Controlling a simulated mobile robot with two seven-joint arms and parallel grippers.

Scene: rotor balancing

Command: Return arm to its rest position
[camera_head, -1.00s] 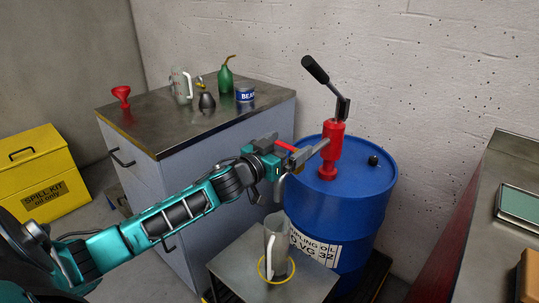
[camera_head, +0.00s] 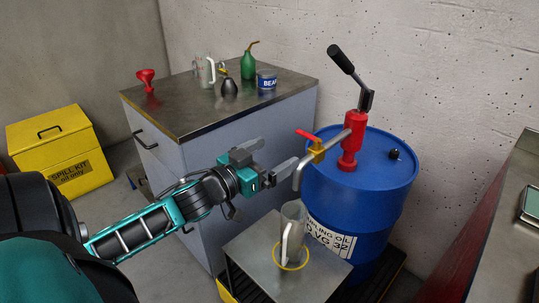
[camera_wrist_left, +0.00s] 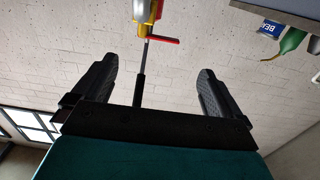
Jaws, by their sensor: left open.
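My left gripper (camera_head: 280,152) is open and empty, left of the pump's spout pipe (camera_head: 299,172) and in front of the grey cabinet. In the left wrist view the two fingers of the gripper (camera_wrist_left: 155,65) stand wide apart with nothing gripped. The red valve lever (camera_head: 306,135) sits on a brass valve, up and right of the gripper; the red lever also shows in the wrist view (camera_wrist_left: 164,39). A clear jug (camera_head: 293,222) stands under the spout, inside a yellow ring. My right gripper is not in view.
A blue oil drum (camera_head: 372,192) carries the red hand pump (camera_head: 352,141) with its black handle raised. A cabinet top (camera_head: 190,109) holds a red funnel, jugs, a green oil can and a blue tin. A yellow spill kit box (camera_head: 55,143) stands at left.

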